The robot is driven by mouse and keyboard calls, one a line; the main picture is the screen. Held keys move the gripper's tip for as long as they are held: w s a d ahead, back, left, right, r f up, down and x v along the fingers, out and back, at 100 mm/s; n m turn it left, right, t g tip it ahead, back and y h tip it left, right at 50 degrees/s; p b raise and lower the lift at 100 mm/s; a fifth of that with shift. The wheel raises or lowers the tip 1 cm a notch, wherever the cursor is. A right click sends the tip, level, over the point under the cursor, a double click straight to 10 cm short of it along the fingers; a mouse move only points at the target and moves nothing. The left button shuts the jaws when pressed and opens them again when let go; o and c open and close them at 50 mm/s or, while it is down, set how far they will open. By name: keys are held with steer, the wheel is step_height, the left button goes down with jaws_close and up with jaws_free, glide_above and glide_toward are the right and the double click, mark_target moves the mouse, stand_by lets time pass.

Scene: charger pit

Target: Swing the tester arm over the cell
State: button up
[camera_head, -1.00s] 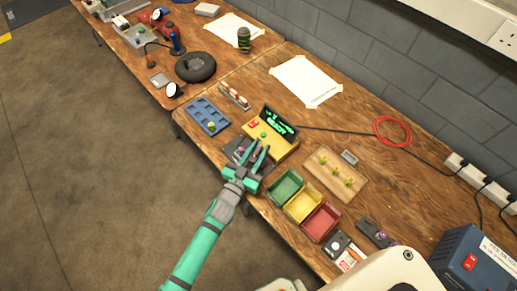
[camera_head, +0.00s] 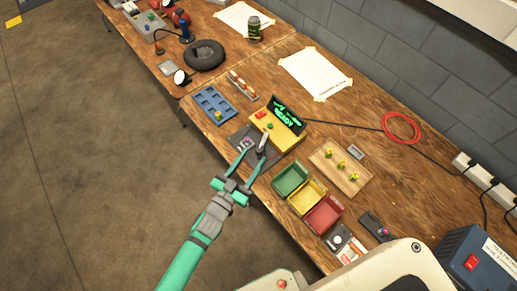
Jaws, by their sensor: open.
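The yellow tester (camera_head: 277,130) stands on the bench, its green display (camera_head: 287,117) lit with text that looks like READY. A dark pad (camera_head: 240,134) lies in front of it and bears a small pinkish piece that looks like the cell (camera_head: 246,143). A short pale grey bar, which looks like the tester arm (camera_head: 263,142), stands at the tester's front, to the right of the cell and apart from it. My gripper (camera_head: 252,153) is open, its green fingers spread at the near edge of the pad. I cannot tell whether a finger touches the bar.
A blue tray (camera_head: 206,97) sits left of the tester. Green (camera_head: 290,194), yellow (camera_head: 316,187) and red bins (camera_head: 338,204) stand to its near right. A wooden board (camera_head: 330,177) with yellow pieces lies beyond them. A black cable runs right from the tester.

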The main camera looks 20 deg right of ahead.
steer(key=shift+v, duration=0.9)
steer(key=shift+c, duration=0.7)
